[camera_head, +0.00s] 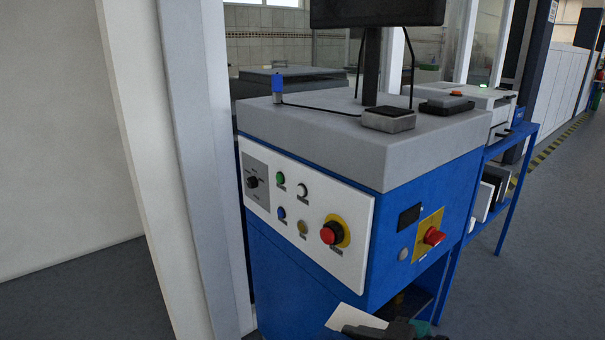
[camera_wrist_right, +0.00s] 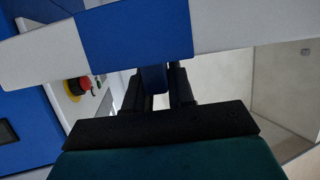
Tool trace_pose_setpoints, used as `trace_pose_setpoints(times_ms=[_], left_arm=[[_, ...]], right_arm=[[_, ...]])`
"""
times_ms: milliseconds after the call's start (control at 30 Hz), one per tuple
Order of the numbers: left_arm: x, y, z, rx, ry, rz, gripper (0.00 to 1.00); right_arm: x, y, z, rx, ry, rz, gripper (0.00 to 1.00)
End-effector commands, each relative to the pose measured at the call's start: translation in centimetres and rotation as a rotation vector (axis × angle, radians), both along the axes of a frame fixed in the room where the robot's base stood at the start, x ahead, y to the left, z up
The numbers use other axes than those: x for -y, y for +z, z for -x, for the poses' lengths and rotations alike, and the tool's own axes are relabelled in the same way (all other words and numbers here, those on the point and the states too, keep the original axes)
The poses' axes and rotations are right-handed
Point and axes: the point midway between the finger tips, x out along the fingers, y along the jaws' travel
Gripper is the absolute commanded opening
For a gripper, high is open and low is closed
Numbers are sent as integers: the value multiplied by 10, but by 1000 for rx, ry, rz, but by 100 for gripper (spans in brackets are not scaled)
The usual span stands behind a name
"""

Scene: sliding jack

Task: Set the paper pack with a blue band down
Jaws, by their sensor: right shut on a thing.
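The paper pack with a blue band (camera_wrist_right: 135,40) spans the top of the right wrist view, white on both sides of its blue middle. My right gripper (camera_wrist_right: 162,78) is shut on it at the blue band. In the head view a white part of the pack (camera_head: 352,318) shows at the bottom edge, beside my right gripper (camera_head: 398,328), in front of the blue machine. The rest of the pack is cut off there. My left gripper is not in view.
A blue machine cabinet (camera_head: 300,275) with a grey top (camera_head: 345,140) stands close ahead, with buttons and red stops on its panels. Its top holds a monitor stand and small devices. A blue-framed table (camera_head: 515,150) stands to its right, then open floor.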

Motion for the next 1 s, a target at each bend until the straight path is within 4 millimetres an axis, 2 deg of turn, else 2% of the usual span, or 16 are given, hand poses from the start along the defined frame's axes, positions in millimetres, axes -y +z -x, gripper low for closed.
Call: trace_pose_setpoints(times_ms=[300,567,1000], left_arm=[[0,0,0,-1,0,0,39],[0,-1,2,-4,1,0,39],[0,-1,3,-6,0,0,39]], right_arm=[[23,-8,-4,2,-268,-4,0],[48,-5,-7,3,-499,-4,0],[104,32,1,4,-932,-3,0]])
